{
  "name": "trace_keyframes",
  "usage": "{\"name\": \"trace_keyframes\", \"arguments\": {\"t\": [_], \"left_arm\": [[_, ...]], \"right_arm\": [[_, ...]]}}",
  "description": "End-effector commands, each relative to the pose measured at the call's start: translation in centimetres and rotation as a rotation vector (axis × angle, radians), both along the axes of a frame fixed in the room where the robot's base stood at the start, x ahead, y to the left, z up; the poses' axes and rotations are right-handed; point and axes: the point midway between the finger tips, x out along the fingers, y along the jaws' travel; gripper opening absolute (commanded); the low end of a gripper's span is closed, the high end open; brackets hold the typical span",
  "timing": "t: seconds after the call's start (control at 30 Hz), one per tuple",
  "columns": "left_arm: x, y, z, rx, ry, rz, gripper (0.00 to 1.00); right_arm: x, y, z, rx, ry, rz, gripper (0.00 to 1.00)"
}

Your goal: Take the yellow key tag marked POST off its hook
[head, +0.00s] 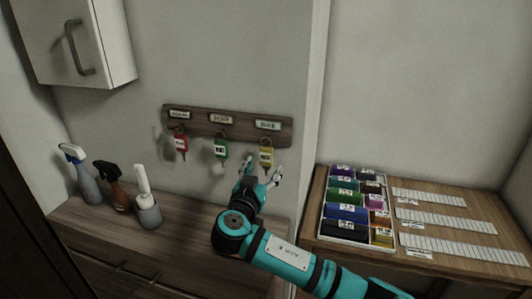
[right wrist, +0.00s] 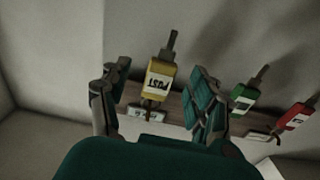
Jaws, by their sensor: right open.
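The yellow key tag (head: 266,158) hangs at the right end of the wooden hook board (head: 200,124). In the right wrist view the yellow tag (right wrist: 158,82) shows the word POST, upside down, with its key beyond it. My right gripper (head: 262,176) is open, just below the tag in the head view. In the right wrist view the two fingers of the right gripper (right wrist: 158,98) stand on either side of the yellow tag, with gaps on both sides. A green tag (head: 221,148) and a red tag (head: 181,143) hang to the left. My left gripper is not in view.
Two spray bottles (head: 84,178) and a brush in a grey holder (head: 147,208) stand on the left counter (head: 185,215). A box of coloured compartments (head: 330,222) lies on the right table. A wall cabinet (head: 100,35) is at upper left.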

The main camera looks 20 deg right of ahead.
Motion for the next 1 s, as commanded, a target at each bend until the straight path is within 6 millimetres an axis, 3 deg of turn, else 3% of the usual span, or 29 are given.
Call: {"name": "trace_keyframes", "arguments": {"t": [0.03, 0.1, 0.3, 0.53, 1.0], "left_arm": [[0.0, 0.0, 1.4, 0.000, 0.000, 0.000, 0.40], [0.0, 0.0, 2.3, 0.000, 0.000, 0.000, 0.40], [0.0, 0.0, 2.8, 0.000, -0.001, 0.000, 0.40], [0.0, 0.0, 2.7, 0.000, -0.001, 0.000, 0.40], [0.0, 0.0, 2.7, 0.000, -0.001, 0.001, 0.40]], "right_arm": [[0.8, -0.5, 1.0, -0.006, 0.000, -0.004, 0.62], [1.9, -0.9, 1.2, -0.006, -0.001, -0.005, 0.62], [3.4, -1.9, 0.6, -0.001, -0.001, -0.002, 0.62], [3.5, -1.9, 0.4, 0.000, 0.000, 0.000, 0.62], [3.5, -1.9, 0.4, 0.000, 0.000, -0.001, 0.03]]}}
